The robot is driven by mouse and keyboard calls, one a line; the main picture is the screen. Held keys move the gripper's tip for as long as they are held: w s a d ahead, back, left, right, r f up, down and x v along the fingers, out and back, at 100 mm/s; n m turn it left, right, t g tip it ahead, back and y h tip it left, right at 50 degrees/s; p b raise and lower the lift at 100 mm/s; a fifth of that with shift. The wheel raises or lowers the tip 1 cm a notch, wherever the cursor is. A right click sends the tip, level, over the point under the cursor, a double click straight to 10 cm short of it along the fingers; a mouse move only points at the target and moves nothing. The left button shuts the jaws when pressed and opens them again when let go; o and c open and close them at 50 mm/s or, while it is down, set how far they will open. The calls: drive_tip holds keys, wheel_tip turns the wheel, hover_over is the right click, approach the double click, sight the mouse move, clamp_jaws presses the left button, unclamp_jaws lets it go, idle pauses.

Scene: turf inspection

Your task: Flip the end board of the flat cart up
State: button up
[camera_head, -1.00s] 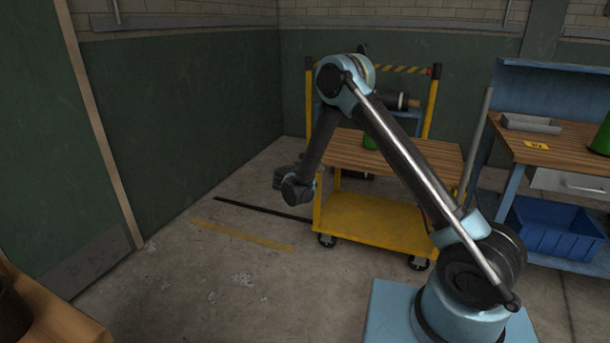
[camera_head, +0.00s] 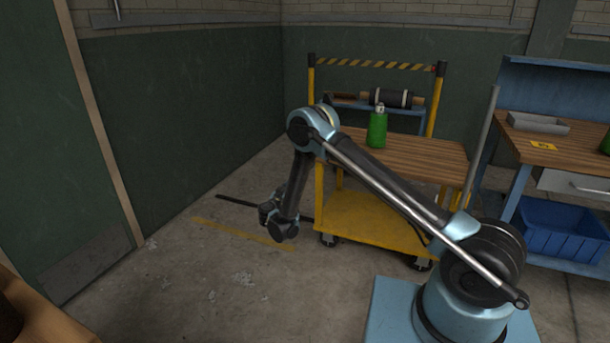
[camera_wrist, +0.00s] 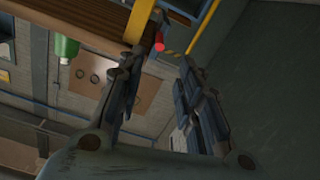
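The yellow cart (camera_head: 365,220) with a wooden top (camera_head: 410,153) stands mid-picture against the back wall in the head view. Two yellow posts at its far side carry a black-and-yellow striped bar (camera_head: 370,64) with a red end. I cannot make out a separate end board. My gripper (camera_head: 273,215) hangs low, left of the cart and apart from it. In the wrist view my gripper (camera_wrist: 165,48) has its two fingers spread with nothing between them. A wooden edge (camera_wrist: 80,25) and a red tip (camera_wrist: 159,47) show beyond the fingers.
A green bottle (camera_head: 377,130) stands on the wooden top. A dark roller (camera_head: 385,97) lies on a blue rack behind. A workbench (camera_head: 560,145) with a blue bin (camera_head: 555,228) stands at right.

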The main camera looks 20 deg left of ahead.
drive_tip(key=w, duration=0.9)
drive_tip(key=w+d, duration=0.1)
drive_tip(key=w, duration=0.3)
drive_tip(key=shift+w, duration=0.35)
drive_tip(key=shift+c, duration=0.5)
